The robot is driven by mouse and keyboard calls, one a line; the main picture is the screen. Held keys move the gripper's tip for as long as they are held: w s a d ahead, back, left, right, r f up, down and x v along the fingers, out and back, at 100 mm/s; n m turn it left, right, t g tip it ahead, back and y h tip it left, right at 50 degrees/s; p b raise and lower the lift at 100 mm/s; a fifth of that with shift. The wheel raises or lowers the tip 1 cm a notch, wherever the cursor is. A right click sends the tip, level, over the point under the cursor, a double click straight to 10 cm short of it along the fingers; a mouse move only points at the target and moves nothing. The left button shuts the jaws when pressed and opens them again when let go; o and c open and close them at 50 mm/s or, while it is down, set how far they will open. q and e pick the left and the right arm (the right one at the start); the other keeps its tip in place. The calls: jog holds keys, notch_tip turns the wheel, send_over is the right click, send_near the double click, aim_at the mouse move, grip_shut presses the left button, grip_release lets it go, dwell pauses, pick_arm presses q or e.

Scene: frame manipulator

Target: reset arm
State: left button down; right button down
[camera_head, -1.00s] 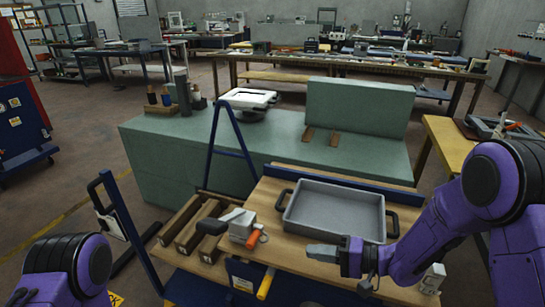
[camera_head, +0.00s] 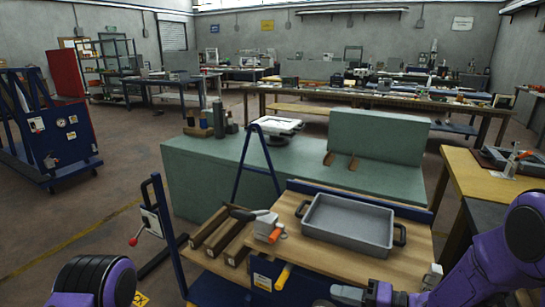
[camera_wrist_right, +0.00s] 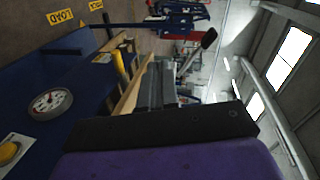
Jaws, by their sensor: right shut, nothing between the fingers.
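My right arm is purple and comes in from the lower right of the head view. Its gripper (camera_head: 348,294) is shut and empty, at the near edge of the wooden cart top (camera_head: 318,254), below and apart from the grey tray (camera_head: 350,226).
A white-and-orange tool (camera_head: 268,228) lies left of the tray, beside wooden blocks (camera_head: 222,232). A green bench (camera_head: 225,172) stands behind. The cart's blue side, with a gauge (camera_wrist_right: 49,103), is close in the right wrist view. Open floor lies to the left.

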jog(key=d+f+m+t+h, duration=0.1)
jog(key=d+f+t+h, duration=0.3)
jog(key=d+f+h, duration=0.55)
jog(key=s+d+f+g+h, duration=0.1)
jog(key=s+f+g+h, duration=0.1)
jog(key=s+f, duration=0.3)
jog(key=s+d+f+m+g+h, duration=0.1)
jog(key=s+f, duration=0.4)
jog(key=s, duration=0.8)
jog(key=s+d+f+g+h, duration=0.2)
jog(key=s+f+g+h, duration=0.3)
jog(key=s, duration=0.4)
jog(key=shift+d+f+m, duration=0.15)
jog(key=shift+f+m, duration=0.25)
jog(key=shift+f, duration=0.05)
